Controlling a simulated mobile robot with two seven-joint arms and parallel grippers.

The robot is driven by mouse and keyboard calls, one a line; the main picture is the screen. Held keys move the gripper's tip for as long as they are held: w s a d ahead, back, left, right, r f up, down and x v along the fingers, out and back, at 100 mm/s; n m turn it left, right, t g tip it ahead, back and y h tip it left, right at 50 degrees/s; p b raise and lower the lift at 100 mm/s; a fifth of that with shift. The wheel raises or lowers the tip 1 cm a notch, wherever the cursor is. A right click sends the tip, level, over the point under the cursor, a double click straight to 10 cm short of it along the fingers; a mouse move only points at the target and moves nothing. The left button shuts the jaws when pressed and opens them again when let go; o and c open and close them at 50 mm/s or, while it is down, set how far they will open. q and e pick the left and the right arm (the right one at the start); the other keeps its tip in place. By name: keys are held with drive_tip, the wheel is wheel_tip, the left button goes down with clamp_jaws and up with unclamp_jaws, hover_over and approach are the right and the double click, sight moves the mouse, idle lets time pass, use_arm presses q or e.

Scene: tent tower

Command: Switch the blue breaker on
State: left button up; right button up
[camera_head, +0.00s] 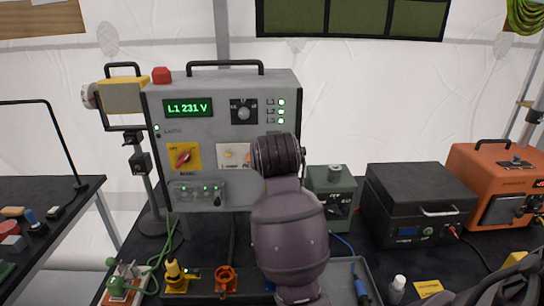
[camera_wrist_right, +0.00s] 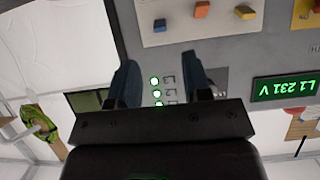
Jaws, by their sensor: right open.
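The blue breaker (camera_wrist_right: 202,10) shows near the top edge of the right wrist view, where the panel appears upside down. In the head view my right arm covers the gripper and much of the white plate (camera_head: 233,156). My left gripper is not in view.
The grey panel box (camera_head: 210,125) shows "L1 231 V" and carries a red knob on yellow (camera_head: 184,156) and a clear-covered switch row (camera_head: 198,193). A green-grey box (camera_head: 332,192), a black case (camera_head: 420,200) and an orange unit (camera_head: 500,180) stand to the right.

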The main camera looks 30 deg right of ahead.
drive_tip(key=shift+v, duration=1.15)
